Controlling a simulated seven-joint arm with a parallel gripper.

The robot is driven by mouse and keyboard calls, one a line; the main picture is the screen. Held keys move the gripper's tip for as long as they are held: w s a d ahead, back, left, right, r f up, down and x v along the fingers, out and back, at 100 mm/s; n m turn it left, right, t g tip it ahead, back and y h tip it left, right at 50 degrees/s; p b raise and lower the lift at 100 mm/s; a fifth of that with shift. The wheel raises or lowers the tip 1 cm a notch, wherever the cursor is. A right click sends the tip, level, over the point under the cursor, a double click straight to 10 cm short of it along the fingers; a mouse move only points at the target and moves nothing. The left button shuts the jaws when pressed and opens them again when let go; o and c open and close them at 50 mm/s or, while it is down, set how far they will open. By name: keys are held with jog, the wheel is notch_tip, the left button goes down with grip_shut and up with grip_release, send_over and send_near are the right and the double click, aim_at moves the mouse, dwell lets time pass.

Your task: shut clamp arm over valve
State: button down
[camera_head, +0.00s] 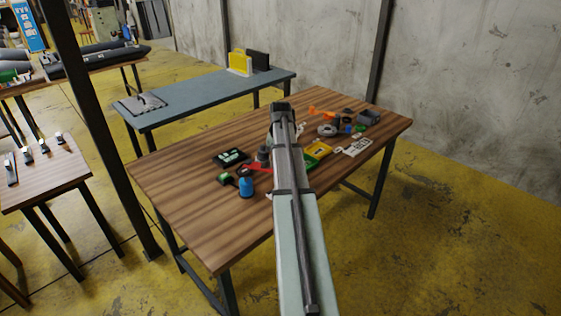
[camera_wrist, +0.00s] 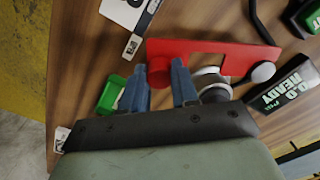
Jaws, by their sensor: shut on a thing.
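A red flat piece with a cut-out (camera_wrist: 225,55), which looks like the clamp arm, lies across the middle of the wrist view. Its left end sits between the two blue fingers of my gripper (camera_wrist: 159,69), which is shut on it. A round pale grey part (camera_wrist: 211,83), perhaps the valve, is just right of the right finger, close under the red piece's lower edge and partly hidden by my gripper. In the head view a red strip (camera_head: 257,168) shows on the wooden table; my arm hides the gripper and what it holds there.
A black gauge reading "0.0 READY" (camera_wrist: 288,90) is at the right, with a rounded grey knob (camera_wrist: 263,72) beside it. A green part (camera_wrist: 111,94) is left of the fingers. The wooden table (camera_head: 190,180) is cluttered mid-table, with bare wood at its left and front.

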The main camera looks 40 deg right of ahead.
dwell(0.4)
jog(key=shift+w+d+n, duration=0.35)
jog(key=shift+d+n, duration=0.15)
jog(key=shift+d, duration=0.05)
jog(key=w+d+n, duration=0.1)
jog(key=w+n, duration=0.1)
jog(key=w+d+n, duration=0.2)
jog(key=w+n, duration=0.1)
jog(key=w+d+n, duration=0.2)
jog(key=n, duration=0.1)
jog(key=shift+w+d, duration=0.1)
jog(key=shift+w, duration=0.25)
jog(key=shift+w+d+n, duration=0.15)
jog(key=shift+w+n, duration=1.4)
jog(key=shift+n, duration=0.05)
jog(key=c, duration=0.8)
grip_release()
jog(key=shift+c, duration=0.2)
